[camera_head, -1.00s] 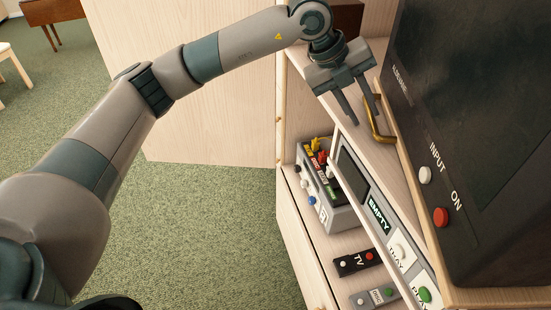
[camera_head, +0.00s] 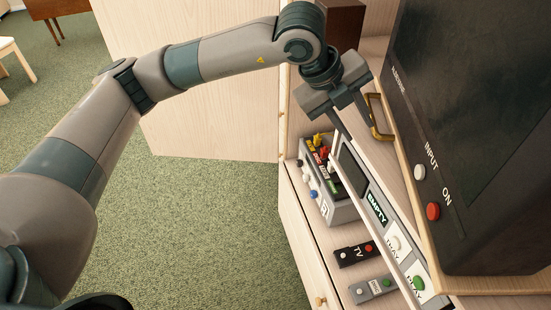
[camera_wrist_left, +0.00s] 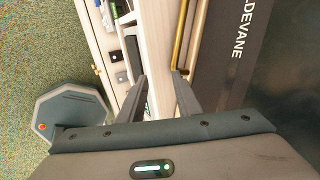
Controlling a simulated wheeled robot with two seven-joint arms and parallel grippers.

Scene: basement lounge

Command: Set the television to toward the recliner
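The television (camera_head: 470,110) is a large dark set at the right of the head view, turned obliquely, with a white INPUT button and a red ON button on its front. It also shows in the wrist view (camera_wrist_left: 270,60). A brass handle (camera_head: 379,118) stands along its left edge; it also shows in the wrist view (camera_wrist_left: 192,36). My left gripper (camera_head: 356,122) is open and empty beside the handle. In the wrist view its right fingertip is close to the handle's near end; I cannot tell whether they touch. My right gripper is not in view.
Below the television, a player marked EMPTY (camera_head: 377,209) sits in the wooden cabinet. Green carpet (camera_head: 200,220) is clear at left.

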